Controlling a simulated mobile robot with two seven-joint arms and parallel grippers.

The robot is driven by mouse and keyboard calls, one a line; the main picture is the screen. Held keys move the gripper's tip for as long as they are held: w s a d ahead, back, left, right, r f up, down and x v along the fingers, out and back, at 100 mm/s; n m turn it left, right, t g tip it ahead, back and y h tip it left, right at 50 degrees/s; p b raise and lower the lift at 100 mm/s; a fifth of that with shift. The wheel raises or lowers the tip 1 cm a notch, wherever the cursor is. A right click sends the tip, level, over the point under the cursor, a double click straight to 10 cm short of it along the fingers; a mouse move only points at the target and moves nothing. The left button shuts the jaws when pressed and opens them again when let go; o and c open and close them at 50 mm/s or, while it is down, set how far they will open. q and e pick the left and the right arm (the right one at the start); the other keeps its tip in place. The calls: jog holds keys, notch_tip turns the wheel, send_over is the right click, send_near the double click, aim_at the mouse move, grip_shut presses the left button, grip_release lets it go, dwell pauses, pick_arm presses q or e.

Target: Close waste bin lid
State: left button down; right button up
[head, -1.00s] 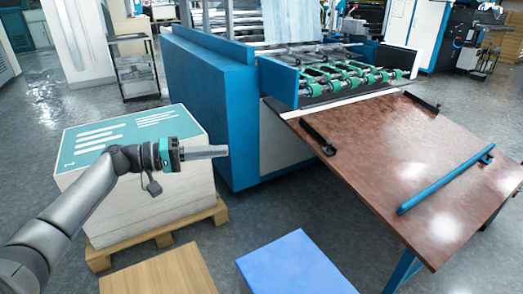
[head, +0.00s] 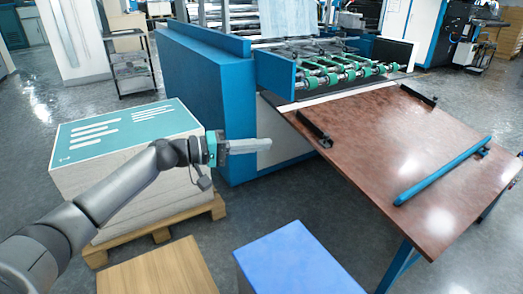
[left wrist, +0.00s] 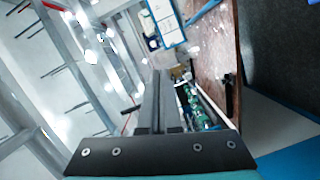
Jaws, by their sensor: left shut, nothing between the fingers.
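My left gripper (head: 264,146) is shut and empty, held up in front of the blue machine's lower side. In the left wrist view its two fingers (left wrist: 156,100) lie together with nothing between them. A blue box-like thing (head: 295,262) stands at the bottom edge of the head view, below and apart from the gripper. It may be the waste bin, but I cannot tell; its flat top shows and its lower part is cut off. No lid can be made out for certain. My right gripper is not in view.
A wooden box-like top (head: 158,270) lies left of the blue box. A paper stack (head: 130,180) on a pallet (head: 160,234) stands at left. The blue machine (head: 205,110) and a reddish-brown table (head: 400,150) with a blue bar (head: 440,172) fill the middle and right. Grey floor lies between.

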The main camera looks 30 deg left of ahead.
pick_arm(q)
jog(key=shift+s+d+f, duration=0.25)
jog(key=shift+s+d, duration=0.1)
jog(key=shift+d, duration=0.25)
